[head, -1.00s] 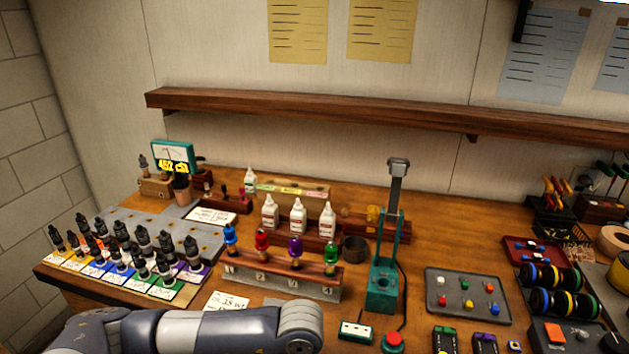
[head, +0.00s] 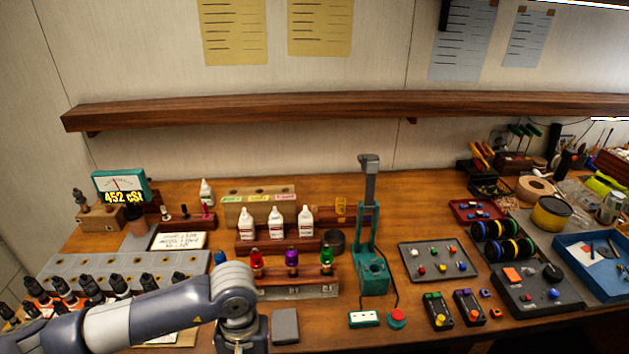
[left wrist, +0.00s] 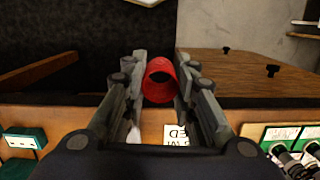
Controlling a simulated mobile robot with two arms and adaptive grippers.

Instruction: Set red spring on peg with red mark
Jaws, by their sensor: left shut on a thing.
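In the left wrist view, the red spring (left wrist: 158,84) is a short red tube with its dark round opening facing the camera. My left gripper (left wrist: 160,90) is shut on it, one grey finger on each side. In the head view, my left arm enters from the lower left and its wrist points down in front of the numbered rack (head: 300,290); its fingertips and the spring are hidden there. I cannot clearly make out a peg with a red mark.
Red, purple and green capped parts stand in the rack; my arm covers its left end. White bottles (head: 275,224) stand behind it. A teal press (head: 374,274) rises to its right. A grey parts tray (head: 437,261) lies farther right. Black-capped bottles crowd the lower left.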

